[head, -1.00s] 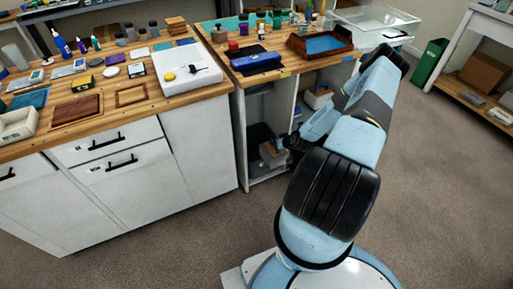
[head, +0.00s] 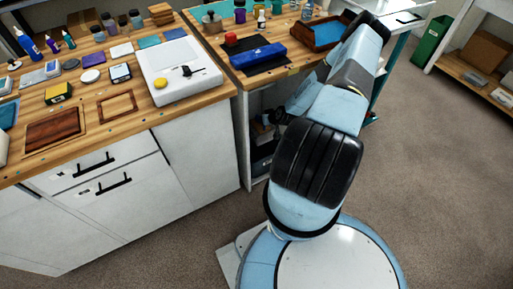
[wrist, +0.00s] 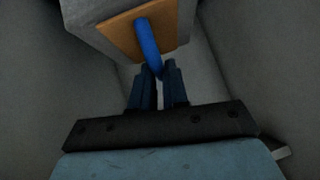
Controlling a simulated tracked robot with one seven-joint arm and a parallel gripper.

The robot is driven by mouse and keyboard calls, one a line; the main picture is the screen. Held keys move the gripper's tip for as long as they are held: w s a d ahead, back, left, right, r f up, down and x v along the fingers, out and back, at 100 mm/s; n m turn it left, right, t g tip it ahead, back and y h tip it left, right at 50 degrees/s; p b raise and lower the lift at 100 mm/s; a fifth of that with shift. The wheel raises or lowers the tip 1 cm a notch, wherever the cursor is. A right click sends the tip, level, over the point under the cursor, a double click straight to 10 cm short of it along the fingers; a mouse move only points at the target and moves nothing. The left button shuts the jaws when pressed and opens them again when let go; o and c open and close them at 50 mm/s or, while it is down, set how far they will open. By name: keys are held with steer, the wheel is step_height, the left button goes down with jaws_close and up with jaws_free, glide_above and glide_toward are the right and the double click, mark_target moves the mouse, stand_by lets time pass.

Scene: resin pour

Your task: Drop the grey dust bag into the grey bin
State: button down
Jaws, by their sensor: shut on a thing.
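In the wrist view, my gripper (wrist: 161,76) is shut on a blue loop (wrist: 147,40). The loop is fixed to a tan panel on a grey block-shaped body, which I take to be the grey dust bag (wrist: 103,14). The bag is beyond the fingertips, at the top of the view. Plain grey surfaces surround it; I cannot tell whether they are the grey bin's walls. In the head view, my arm reaches toward the open bay under the right bench, and the fingers and bag are hidden. A dark grey shape low in that bay (head: 262,164) may be the bin.
The left bench (head: 190,135) has white drawers and a crowded top. The right bench carries a blue box (head: 258,56) and a wooden tray (head: 292,34). A green bin (head: 431,42) stands at the back right. The carpet (head: 445,170) on the right is clear.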

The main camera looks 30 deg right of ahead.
mark_target(263, 127)
steer(key=shift+d, duration=0.25)
steer(key=shift+f, duration=2.95)
steer(key=c, duration=1.1)
jaws_free()
steer(key=shift+o, duration=0.2)
steer(key=v, duration=1.3)
steer(key=shift+s+r, duration=0.25)
steer(key=shift+d, duration=0.1)
